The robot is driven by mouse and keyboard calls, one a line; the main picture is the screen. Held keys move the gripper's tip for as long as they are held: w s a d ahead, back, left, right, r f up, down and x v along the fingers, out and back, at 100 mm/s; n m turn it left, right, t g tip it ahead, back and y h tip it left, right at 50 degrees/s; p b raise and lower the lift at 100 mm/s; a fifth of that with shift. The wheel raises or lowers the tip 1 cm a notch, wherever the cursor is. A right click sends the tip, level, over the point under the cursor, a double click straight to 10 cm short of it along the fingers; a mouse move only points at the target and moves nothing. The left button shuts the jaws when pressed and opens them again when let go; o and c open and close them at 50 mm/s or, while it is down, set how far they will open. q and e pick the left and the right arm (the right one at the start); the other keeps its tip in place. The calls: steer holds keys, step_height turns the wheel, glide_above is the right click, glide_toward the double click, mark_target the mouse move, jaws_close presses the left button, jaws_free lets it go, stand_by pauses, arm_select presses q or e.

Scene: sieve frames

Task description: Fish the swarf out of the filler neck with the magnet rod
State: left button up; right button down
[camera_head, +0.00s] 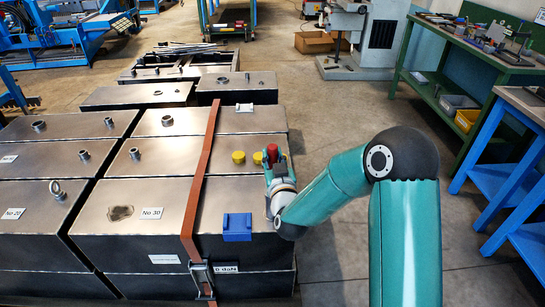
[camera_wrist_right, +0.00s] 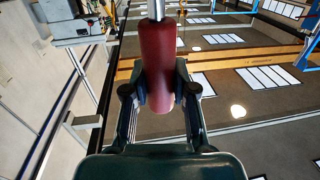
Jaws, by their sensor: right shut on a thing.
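My right gripper (camera_head: 272,163) is at the right edge of the dark metal tanks, beside two yellow caps. It is shut on a red handle (camera_head: 272,153). In the right wrist view the red handle (camera_wrist_right: 158,65) sits between both fingers, with a bright metal shaft (camera_wrist_right: 156,9) at its top end; this looks like the magnet rod. Its far end is out of frame. Several short filler necks stand on the tank tops, among them one at the middle (camera_head: 134,153) and one behind it (camera_head: 167,120). I cannot see swarf in any of them. My left gripper is not in view.
A blue block (camera_head: 237,227) sits on the front tank (camera_head: 145,237). An orange strap (camera_head: 201,185) with a ratchet runs over the tanks. Yellow caps (camera_head: 238,157) stand left of my gripper. A green workbench (camera_head: 455,45) is at the right, with open floor between.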

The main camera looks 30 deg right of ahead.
steer(key=shift+r, duration=0.1)
arm_select(q)
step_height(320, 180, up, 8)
steer(key=p, duration=0.8)
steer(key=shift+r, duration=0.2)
arm_select(e)
step_height(320, 180, up, 16)
stand_by(0.6)
